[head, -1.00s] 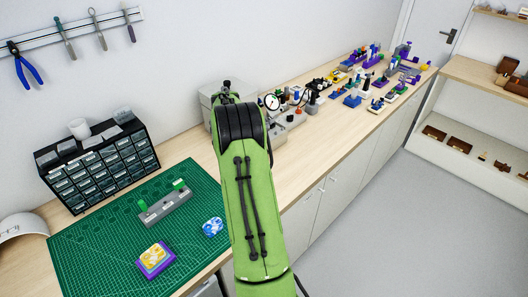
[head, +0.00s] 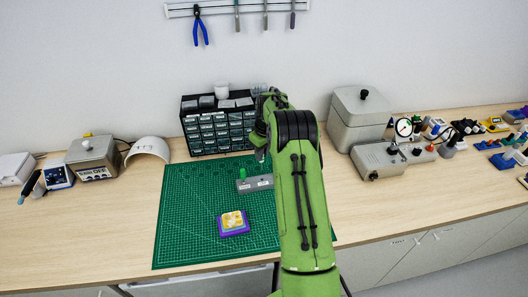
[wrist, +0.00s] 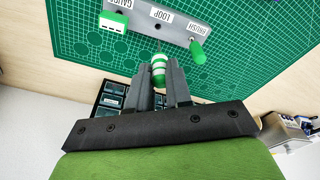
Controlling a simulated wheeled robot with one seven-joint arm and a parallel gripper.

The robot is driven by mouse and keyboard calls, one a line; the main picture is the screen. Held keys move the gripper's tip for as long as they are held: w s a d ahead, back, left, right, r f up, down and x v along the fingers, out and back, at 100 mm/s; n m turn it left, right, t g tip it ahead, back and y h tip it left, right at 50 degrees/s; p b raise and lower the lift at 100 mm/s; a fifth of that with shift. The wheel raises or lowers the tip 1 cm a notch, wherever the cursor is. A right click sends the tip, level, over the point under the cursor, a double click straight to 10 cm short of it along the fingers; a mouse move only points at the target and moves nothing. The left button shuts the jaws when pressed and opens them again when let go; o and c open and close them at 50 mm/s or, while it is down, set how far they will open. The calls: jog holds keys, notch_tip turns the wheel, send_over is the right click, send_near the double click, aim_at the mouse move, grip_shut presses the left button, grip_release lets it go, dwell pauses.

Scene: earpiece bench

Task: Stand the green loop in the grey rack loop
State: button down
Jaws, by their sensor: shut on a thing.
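My gripper (wrist: 160,88) is shut on the green loop (wrist: 158,66), which shows as a green handle with white bands between the fingers in the wrist view. The grey rack (wrist: 175,14) lies just beyond the fingertips, with labels for gauge, loop and brush. The middle loop place has a small dark hole (wrist: 158,27) with nothing standing in it. The held loop appears apart from the rack; its far tip is hard to make out. In the head view the rack (head: 252,184) stands on the mat, partly hidden by my arm.
A green gauge piece (wrist: 113,20) and a green brush handle (wrist: 198,50) stand in the rack's outer places. A purple tray with a yellow piece (head: 233,221) sits on the green mat (head: 185,235). A drawer cabinet (head: 205,134) stands behind.

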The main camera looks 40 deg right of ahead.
aim_at(262, 163)
jog(key=shift+f+b, duration=1.7)
jog(key=shift+f, duration=0.6)
jog(key=shift+f+b, duration=0.9)
jog(key=shift+f, duration=0.4)
jog(key=c, duration=1)
grip_release()
jog(key=shift+o, duration=0.2)
notch_tip(262, 163, up, 16)
jog(key=s, duration=0.2)
jog(key=shift+s+d+f+p, duration=0.15)
jog(key=shift+d+p, duration=0.05)
jog(key=shift+p, duration=0.2)
